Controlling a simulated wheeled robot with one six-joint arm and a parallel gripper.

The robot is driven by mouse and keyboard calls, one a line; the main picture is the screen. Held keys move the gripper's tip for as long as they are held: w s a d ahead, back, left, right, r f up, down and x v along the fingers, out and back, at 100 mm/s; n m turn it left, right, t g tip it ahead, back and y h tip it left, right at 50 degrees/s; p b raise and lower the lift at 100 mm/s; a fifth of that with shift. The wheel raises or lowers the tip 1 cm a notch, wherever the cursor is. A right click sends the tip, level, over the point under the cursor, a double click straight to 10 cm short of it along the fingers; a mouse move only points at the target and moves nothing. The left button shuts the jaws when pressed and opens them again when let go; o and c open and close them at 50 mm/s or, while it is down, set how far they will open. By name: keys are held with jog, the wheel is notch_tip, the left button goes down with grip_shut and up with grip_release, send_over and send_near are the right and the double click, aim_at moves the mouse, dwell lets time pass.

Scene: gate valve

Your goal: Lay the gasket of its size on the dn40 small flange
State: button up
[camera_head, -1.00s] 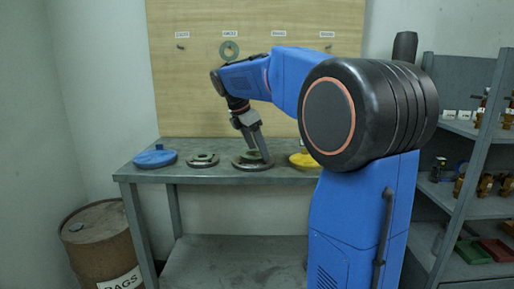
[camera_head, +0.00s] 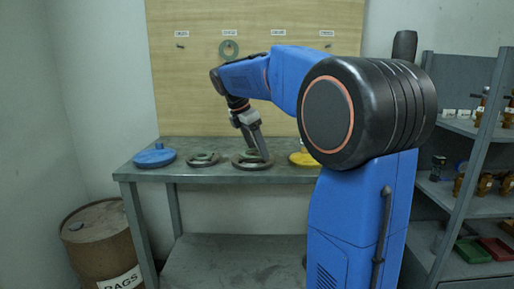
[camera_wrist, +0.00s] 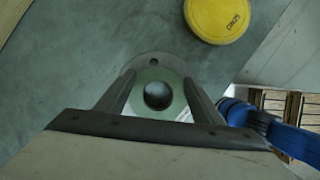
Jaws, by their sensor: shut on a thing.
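My gripper (camera_head: 258,152) points down at the bench, over a grey round flange (camera_head: 239,163) right of the middle. In the wrist view my gripper (camera_wrist: 160,84) has a finger on each side of a pale green gasket (camera_wrist: 141,93) and is shut on it. The gasket lies over the flange (camera_wrist: 132,66), and a bolt hole shows past its far edge. I cannot tell whether it touches the flange face. A second, smaller flange (camera_head: 203,163) with green on top sits to the left. Neither flange's size mark is readable.
A blue disc (camera_head: 155,157) lies at the bench's left end and a yellow disc (camera_head: 301,158) at the right; it also shows in the wrist view (camera_wrist: 217,14). A green ring (camera_head: 229,51) hangs on the labelled board. A shelf (camera_head: 450,200) stands right, a drum (camera_head: 102,245) left.

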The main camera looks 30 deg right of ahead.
jog(key=shift+a+f, duration=0.1)
jog(key=shift+f, duration=0.55)
jog(key=o, duration=1.1)
jog(key=v, duration=1.8)
jog(key=shift+d+r, duration=0.25)
jog(key=shift+r, duration=0.15)
jog(key=s+a+f+m+t+y, duration=0.1)
jog(key=s+a+f+m, duration=0.2)
jog(key=s+f, duration=0.7)
jog(key=s+a+f+m+t+y, duration=0.2)
jog(key=s+a+f+m, duration=0.2)
jog(key=s+f+m, duration=0.4)
jog(key=s+a+f+m+t+y, duration=0.1)
jog(key=s+f+m, duration=0.5)
jog(key=s+f, duration=0.6)
notch_tip(320, 180, down, 5)
jog(key=a+t, duration=0.1)
jog(key=a, duration=0.1)
jog(key=shift+s+a+f+y, duration=0.2)
jog(key=shift+a+y, duration=0.1)
jog(key=shift+a, duration=0.05)
